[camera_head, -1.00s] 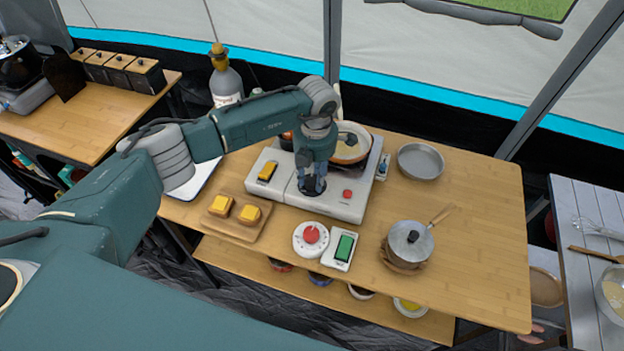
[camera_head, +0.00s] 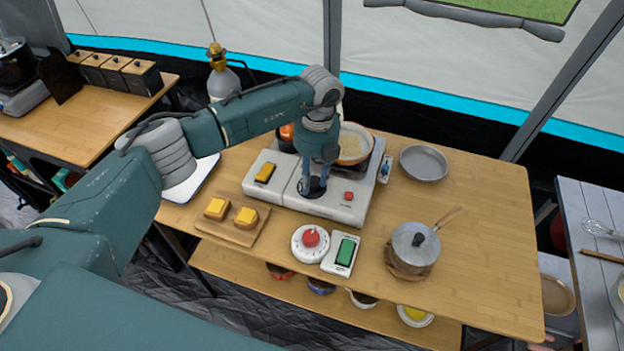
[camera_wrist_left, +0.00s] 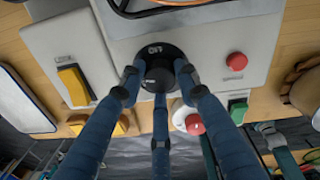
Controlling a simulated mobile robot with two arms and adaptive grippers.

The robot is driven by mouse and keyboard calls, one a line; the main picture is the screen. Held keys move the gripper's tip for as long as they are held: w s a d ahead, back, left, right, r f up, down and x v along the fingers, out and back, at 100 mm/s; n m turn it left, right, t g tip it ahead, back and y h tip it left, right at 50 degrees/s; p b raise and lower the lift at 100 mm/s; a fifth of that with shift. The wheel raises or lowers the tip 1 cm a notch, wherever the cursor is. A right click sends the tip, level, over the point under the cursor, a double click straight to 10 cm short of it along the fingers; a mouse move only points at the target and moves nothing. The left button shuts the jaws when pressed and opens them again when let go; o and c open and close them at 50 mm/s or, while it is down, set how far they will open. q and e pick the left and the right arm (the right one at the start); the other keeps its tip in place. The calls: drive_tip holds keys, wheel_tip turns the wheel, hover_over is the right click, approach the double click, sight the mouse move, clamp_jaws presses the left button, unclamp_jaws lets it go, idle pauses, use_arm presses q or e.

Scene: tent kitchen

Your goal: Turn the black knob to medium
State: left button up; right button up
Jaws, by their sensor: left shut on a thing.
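The round black knob (camera_wrist_left: 164,52) is on the front of the white stove (camera_head: 262,190). In the left wrist view, white lettering shows at the knob's far edge, too small to read surely. My left gripper (camera_head: 314,184) points down onto the knob in the head view. Its blue fingers (camera_wrist_left: 158,75) are closed around the knob in the left wrist view. The arm and fingers hide most of the knob in the head view.
A yellow switch (camera_head: 265,173) and a red button (camera_head: 348,196) flank the knob. A pan (camera_head: 356,143) sits on the stove behind.

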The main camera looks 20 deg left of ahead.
sight(313, 177)
use_arm(q)
drive_tip(key=n, duration=0.3)
drive_tip(key=shift+w+r+n, duration=0.2)
drive_tip(key=shift+w+n, duration=0.1)
drive_tip(key=shift+a+n+b, duration=0.15)
drive_tip(key=shift+n+b, duration=0.15)
drive_tip(key=shift+n, duration=1.2)
drive_tip(key=shift+c, duration=0.2)
drive_tip(key=o, duration=1.2)
drive_tip(key=shift+c, duration=0.2)
drive_tip(key=shift+a+f, duration=0.1)
wheel_tip(313, 177, up, 12)
drive_tip(key=shift+w+d, duration=0.2)
drive_tip(key=shift+w, duration=0.05)
drive_tip(key=shift+f, duration=0.1)
